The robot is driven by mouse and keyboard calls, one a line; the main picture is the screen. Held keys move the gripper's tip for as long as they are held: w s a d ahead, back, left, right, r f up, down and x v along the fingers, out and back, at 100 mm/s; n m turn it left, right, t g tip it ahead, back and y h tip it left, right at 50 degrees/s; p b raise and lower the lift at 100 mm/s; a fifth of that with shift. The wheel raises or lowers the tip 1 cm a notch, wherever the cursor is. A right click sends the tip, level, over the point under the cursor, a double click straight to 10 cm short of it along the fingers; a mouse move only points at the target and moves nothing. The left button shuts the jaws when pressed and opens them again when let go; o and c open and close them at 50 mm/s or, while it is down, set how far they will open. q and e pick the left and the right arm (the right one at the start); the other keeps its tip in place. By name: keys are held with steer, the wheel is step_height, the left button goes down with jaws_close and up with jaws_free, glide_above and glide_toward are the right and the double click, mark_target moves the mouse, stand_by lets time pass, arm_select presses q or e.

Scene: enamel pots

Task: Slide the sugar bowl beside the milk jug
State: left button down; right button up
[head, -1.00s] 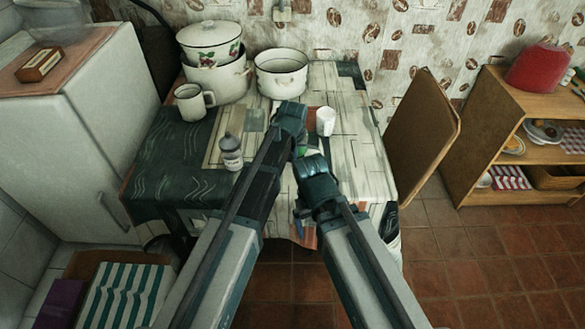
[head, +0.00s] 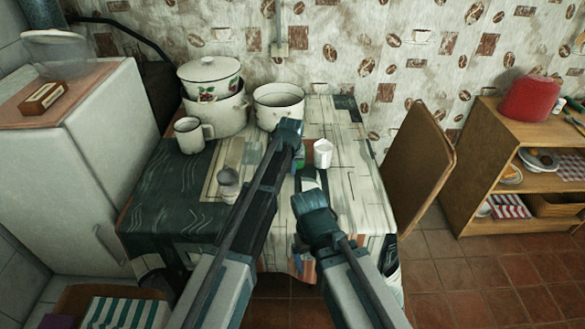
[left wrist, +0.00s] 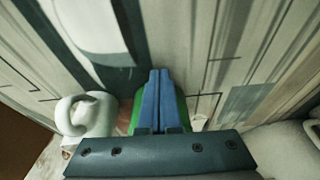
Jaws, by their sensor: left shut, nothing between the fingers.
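The small white jug (head: 322,153), which I take as the milk jug, stands upright on the table. It also shows with its handle in the left wrist view (left wrist: 92,116). A small greyish lidded jar (head: 228,185), likely the sugar bowl, stands left of my left forearm, apart from the jug. My left gripper (head: 297,158) is beside the jug, on its left; its blue fingers (left wrist: 158,102) are shut and empty. Green shows around the fingers; I cannot tell what it belongs to. My right gripper (head: 300,245) is over the table's near part, its fingers mostly hidden.
A white mug (head: 189,135), a lidded pot with fruit decoration (head: 209,78) on another pot (head: 215,112), and an open pot (head: 279,105) fill the table's back left. The table's right side (head: 355,185) is clear. A chair (head: 418,160) stands at its right.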

mark_target(291, 180)
arm_select(q)
steer(key=s, duration=0.3)
steer(key=shift+a, duration=0.15)
steer(key=p+v, duration=1)
steer(key=s+a+m+g, duration=0.1)
steer(key=s+a+g, duration=0.1)
steer(key=s, duration=1.2)
steer(key=s+a+m+g+y, duration=0.1)
steer(key=s+a+m, duration=0.1)
steer(key=s, duration=1.3)
steer(key=shift+a+g+y, duration=0.3)
steer(key=shift+a+g, duration=0.05)
steer(key=shift+g, duration=0.05)
arm_select(e)
step_height(291, 180, up, 10)
steer(key=shift+s+d, duration=0.15)
steer(key=shift+d, duration=0.25)
arm_select(q)
steer(key=shift+f, duration=0.1)
arm_select(e)
steer(key=shift+r, duration=0.1)
